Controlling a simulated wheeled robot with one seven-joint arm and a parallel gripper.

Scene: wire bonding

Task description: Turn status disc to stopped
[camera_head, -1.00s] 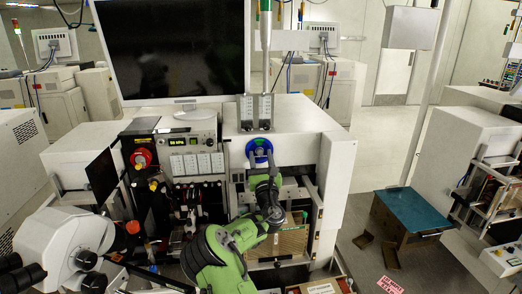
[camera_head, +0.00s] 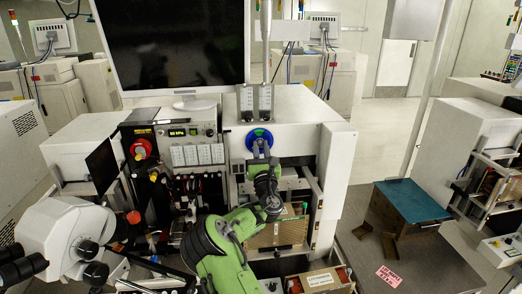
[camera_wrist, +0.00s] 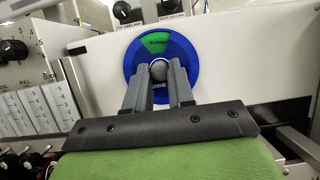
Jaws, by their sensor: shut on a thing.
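The status disc (camera_wrist: 187,53) is a round blue dial on the white front of the machine. A green sector with dark lettering, seemingly "RUNNING", is at its top. More lettering low on the disc is partly hidden by my fingers. In the head view the disc (camera_head: 259,134) sits on the upper front of the machine below the monitor. My gripper (camera_wrist: 158,74) is shut on the grey round knob (camera_wrist: 158,68) at the disc's centre, one finger on each side. In the head view my gripper (camera_head: 261,154) reaches the disc from below.
Black knobs (camera_wrist: 122,11) with labels are above the disc in the wrist view. A microscope (camera_head: 65,235) stands at lower left. A blue-topped table (camera_head: 410,200) is at right.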

